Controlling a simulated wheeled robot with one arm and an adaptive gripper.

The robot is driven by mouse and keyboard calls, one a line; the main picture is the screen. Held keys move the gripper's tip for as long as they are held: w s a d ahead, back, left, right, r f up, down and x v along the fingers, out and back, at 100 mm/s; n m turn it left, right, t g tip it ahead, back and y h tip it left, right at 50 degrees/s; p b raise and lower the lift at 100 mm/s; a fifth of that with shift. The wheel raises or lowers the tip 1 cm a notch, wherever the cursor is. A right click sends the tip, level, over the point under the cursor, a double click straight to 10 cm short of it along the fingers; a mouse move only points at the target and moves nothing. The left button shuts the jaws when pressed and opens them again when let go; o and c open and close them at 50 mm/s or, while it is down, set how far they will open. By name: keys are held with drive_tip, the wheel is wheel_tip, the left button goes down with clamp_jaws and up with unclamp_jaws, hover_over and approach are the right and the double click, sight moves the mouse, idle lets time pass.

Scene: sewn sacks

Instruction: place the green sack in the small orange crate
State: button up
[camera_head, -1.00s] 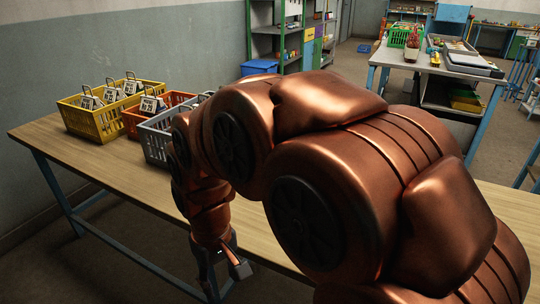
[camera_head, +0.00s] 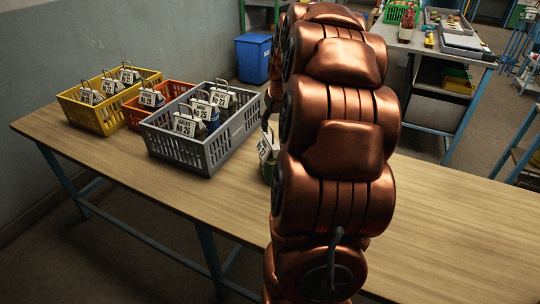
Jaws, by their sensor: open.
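The green sack (camera_head: 267,171) with a white number tag stands on the wooden table, just right of the grey crate. My arm hides its right part. The small orange crate (camera_head: 133,121) stands between the yellow and grey crates, partly hidden by the grey one. A tagged sack (camera_head: 151,97) shows in it. My gripper (camera_head: 268,117) is mostly hidden behind my arm; a dark part of it shows just above the green sack. It is open. I cannot tell whether it touches the sack.
A yellow crate (camera_head: 98,120) and a grey crate (camera_head: 180,152) on the table hold tagged sacks. The table (camera_head: 440,220) is clear on the right and front left. A blue bin (camera_head: 252,59) stands behind. Another workbench (camera_head: 425,48) stands at the back right.

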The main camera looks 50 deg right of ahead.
sight(270, 139)
drive_tip(key=shift+p+x, duration=0.3)
drive_tip(key=shift+x, duration=1.05)
drive_tip(key=shift+p+x, duration=0.9)
drive_tip(key=shift+x, duration=1.65)
drive_tip(key=shift+w+a, duration=0.1)
drive_tip(key=shift+a, duration=0.05)
drive_tip(key=shift+c, duration=0.2)
clamp_jaws()
